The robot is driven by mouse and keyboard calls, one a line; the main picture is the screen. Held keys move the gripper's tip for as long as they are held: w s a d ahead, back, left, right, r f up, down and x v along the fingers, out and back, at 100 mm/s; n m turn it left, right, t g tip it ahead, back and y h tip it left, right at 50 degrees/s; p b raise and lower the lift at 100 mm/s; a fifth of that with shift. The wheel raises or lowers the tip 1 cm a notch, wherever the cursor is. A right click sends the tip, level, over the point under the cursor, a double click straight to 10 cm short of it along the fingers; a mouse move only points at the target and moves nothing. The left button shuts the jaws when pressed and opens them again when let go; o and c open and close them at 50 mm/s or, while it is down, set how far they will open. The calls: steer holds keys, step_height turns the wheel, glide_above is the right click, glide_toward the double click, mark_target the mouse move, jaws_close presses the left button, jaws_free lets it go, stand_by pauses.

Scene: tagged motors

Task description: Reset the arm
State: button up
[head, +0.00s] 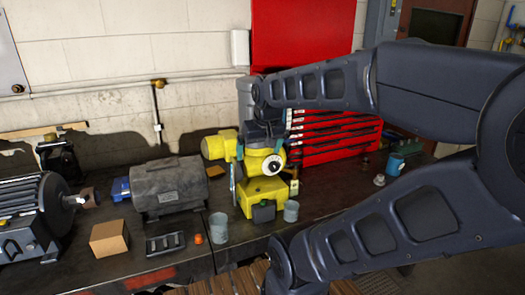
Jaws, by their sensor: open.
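My arm comes in from the right and bends back over the bench. My gripper (259,151) hangs at the arm's far end, pointing down, with its two teal-tipped fingers apart. It is in front of or above a yellow machine (265,191) with a round white dial (272,166); I cannot tell whether they touch. Nothing shows between the fingers. A grey motor (170,186) with a plate on its side lies left of the yellow machine. A dark finned motor (32,212) stands at the far left. The arm hides part of the bench at right.
A cardboard box (109,238), a black tray (165,244), an orange item (197,238) and grey cups (218,226) (291,211) stand along the bench front. A red drawer cabinet (335,137) is behind. A blue mug (395,165) stands at right.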

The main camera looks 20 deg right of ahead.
steer(key=shift+s+d, duration=0.2)
steer(key=shift+s, duration=0.15)
stand_by(0.3)
